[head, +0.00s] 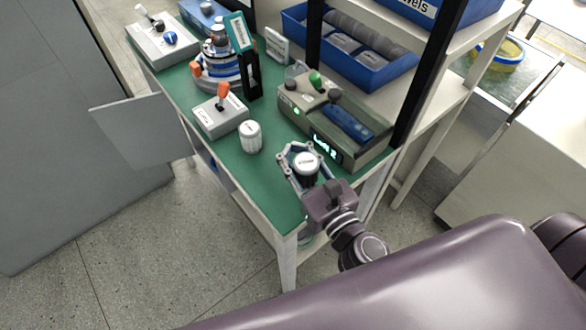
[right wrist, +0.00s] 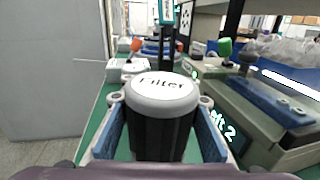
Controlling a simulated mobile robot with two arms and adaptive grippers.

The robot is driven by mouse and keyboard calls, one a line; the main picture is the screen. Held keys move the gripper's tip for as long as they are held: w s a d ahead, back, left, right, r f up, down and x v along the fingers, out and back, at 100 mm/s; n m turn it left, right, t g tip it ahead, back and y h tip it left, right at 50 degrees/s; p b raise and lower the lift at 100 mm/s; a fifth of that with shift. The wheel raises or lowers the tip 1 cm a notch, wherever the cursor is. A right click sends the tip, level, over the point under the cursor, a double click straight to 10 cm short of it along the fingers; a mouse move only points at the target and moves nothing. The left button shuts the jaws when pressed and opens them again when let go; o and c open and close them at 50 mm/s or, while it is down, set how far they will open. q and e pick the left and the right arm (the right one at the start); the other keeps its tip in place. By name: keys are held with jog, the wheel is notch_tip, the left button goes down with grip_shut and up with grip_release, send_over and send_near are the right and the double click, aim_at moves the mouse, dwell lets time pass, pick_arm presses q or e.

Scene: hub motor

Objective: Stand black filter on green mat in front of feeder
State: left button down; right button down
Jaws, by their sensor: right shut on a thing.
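The black filter (right wrist: 162,130) has a dark ribbed body and a white lid marked "Filter". Its white lid also shows in the head view (head: 306,164). My right gripper (head: 303,163) is shut around the filter, with a blue-padded finger on each side. The filter is upright at the near right end of the green mat (head: 262,185). Its bottom is hidden, so I cannot tell whether it touches the mat. Behind it stands a grey-green unit (head: 300,117) with a lit display and a blue part on top. No feeder label is legible. My left gripper is not in view.
A white canister (head: 250,136) stands on the mat, left of the gripper. A grey joystick box (head: 221,124) and a round blue-and-white device (head: 215,68) are farther back. Bare mat lies between the canister and the table's near edge. A shelf post rises behind the grey-green unit.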

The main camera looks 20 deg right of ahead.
jog(key=shift+f+b, duration=1.5)
jog(key=shift+f, duration=0.9)
jog(key=shift+f, duration=0.15)
jog(key=c, duration=1.5)
grip_release()
jog(key=shift+o, duration=0.2)
